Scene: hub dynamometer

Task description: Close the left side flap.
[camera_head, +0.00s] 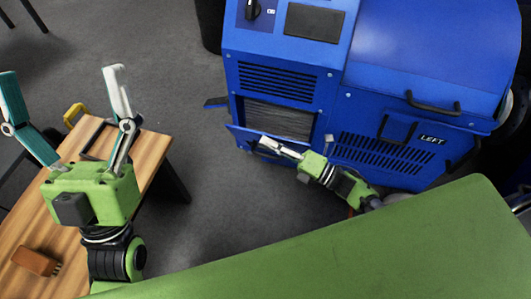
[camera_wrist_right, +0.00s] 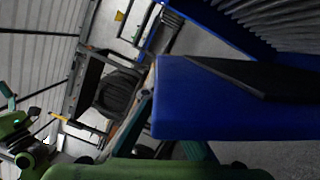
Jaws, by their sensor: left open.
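The blue dynamometer (camera_head: 400,60) carries a LEFT label on its right end. A blue flap (camera_head: 241,131) hangs open at the lower edge of an opening with a ribbed grey inside; whether it is the left side flap is not marked. My right gripper (camera_head: 266,145) is at this flap, partly overlapping it. In the right wrist view the blue flap (camera_wrist_right: 215,105) fills the middle and hides the fingertips, so grip and contact cannot be told. My left gripper (camera_head: 62,98) is open and empty above the wooden bench, away from the machine.
The wooden bench (camera_head: 155,150) stands at the left, with a brown brush (camera_head: 35,261) and a yellow-handled item (camera_head: 74,113) on it. A black handle (camera_head: 433,104) sticks out of the machine. Grey floor lies clear between bench and machine.

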